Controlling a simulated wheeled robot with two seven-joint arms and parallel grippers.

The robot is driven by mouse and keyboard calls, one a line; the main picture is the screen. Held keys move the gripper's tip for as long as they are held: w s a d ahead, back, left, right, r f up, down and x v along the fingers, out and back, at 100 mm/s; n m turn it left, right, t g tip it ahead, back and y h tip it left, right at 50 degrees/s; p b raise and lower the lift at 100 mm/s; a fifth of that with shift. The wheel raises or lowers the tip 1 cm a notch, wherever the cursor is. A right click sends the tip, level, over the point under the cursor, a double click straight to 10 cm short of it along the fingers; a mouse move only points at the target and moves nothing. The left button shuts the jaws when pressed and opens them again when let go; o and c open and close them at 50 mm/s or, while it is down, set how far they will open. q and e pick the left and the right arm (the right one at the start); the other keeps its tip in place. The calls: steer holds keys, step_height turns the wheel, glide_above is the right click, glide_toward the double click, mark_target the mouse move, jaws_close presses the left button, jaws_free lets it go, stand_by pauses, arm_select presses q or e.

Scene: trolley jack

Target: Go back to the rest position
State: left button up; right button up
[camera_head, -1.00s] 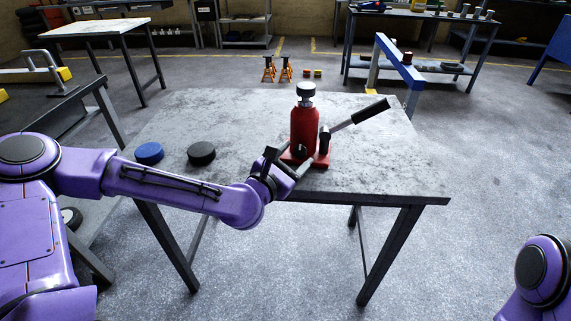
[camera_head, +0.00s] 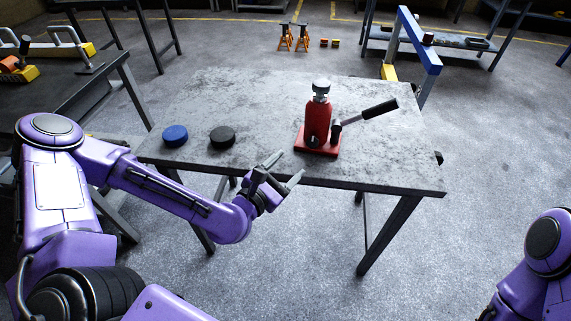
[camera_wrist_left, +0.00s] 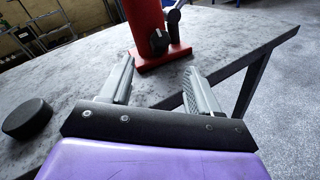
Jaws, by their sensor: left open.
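My left gripper (camera_head: 285,168) is open and empty at the front edge of the grey table, to the left of and nearer than the red bottle jack. In the left wrist view its two fingers (camera_wrist_left: 158,84) are spread apart, with nothing between them. The red bottle jack (camera_head: 318,124) stands upright on the table, with its black-gripped handle (camera_head: 379,109) angled up to the right. Its lower part also shows beyond the fingers in the left wrist view (camera_wrist_left: 147,22). My right gripper is out of view; only part of my right arm shows at the lower right.
The grey table (camera_head: 270,95) carries a blue disc (camera_head: 175,135) and a black disc (camera_head: 222,137) left of the jack. A dark bench (camera_head: 70,105) stands at the left. Orange jack stands (camera_head: 294,37) are on the floor behind. Floor in front of the table is clear.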

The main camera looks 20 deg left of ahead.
arm_select(q)
steer(key=s+f+m+g+y, duration=0.1)
steer(key=s+f+m+g, duration=0.5)
steer(key=f, duration=0.4)
steer(key=s+f+m+g+y, duration=0.1)
steer(key=s+f+m+g, duration=0.2)
steer(key=s+f+m, duration=0.45)
steer(key=s+a+f+m+g+y, duration=0.4)
steer(key=s+a+f+m, duration=0.4)
steer(key=s, duration=0.4)
steer(key=a+m, duration=0.1)
steer(key=a, duration=0.1)
steer(key=shift+a+f+g+y, duration=0.3)
steer(key=shift+a+f, duration=0.05)
steer(key=shift+a, duration=0.05)
